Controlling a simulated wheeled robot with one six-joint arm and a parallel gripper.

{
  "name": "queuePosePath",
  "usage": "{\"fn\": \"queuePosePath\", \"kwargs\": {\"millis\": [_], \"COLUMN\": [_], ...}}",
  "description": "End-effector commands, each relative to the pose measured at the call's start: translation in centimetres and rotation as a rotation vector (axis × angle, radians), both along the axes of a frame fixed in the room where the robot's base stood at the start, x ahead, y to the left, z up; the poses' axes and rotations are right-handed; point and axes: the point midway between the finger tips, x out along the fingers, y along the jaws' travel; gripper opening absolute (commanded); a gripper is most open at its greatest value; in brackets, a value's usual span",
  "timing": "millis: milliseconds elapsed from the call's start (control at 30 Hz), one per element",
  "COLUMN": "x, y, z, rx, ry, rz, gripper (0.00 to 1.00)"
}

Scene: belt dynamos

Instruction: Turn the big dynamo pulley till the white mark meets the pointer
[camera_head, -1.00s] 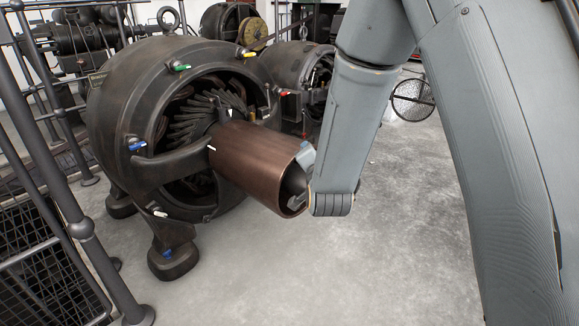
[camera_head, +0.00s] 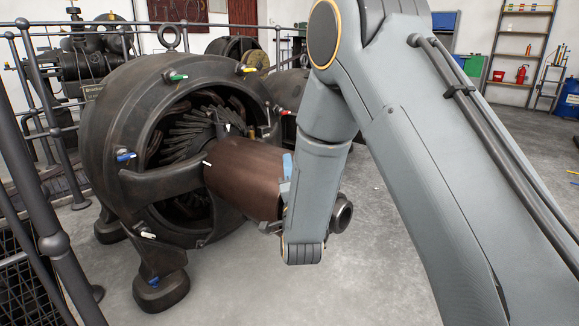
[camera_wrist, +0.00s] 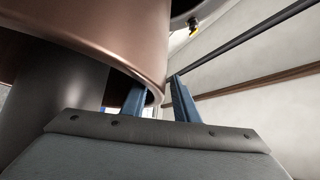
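The big dynamo pulley (camera_head: 240,175) is a copper-brown drum on the front of the black dynamo (camera_head: 110,120). Its white mark (camera_head: 207,163) is at the inner edge, left of and below the dark pointer (camera_head: 223,130), clearly apart from it. My gripper is at the pulley's outer end, mostly hidden behind my arm in the head view; one blue finger (camera_head: 287,165) shows. In the wrist view my gripper (camera_wrist: 160,92) has its fingers apart with the pulley rim between them, the left finger partly behind the rim. A narrow gap shows; firm contact cannot be seen.
A dark shaft (camera_wrist: 50,100) runs out of the pulley close to my gripper; its end (camera_head: 342,216) shows past my arm. Railings (camera_head: 62,245) stand at the left. Colored handles, such as a blue one (camera_head: 126,156), ring the dynamo housing. Floor (camera_head: 375,270) is open at the right.

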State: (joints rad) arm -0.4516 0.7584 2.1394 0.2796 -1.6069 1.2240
Motion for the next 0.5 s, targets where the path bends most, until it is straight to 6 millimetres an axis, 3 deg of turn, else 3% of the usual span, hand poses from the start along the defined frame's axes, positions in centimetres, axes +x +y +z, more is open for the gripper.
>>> {"fn": "queuePosePath", "kwargs": {"millis": [200, 500], "x": [2.4, 3.0], "y": [0.3, 0.5], "z": [0.6, 0.8], "rx": [0.0, -0.001], "ry": [-0.001, 0.001], "rz": [-0.002, -0.001], "gripper": [0.27, 0.27]}}
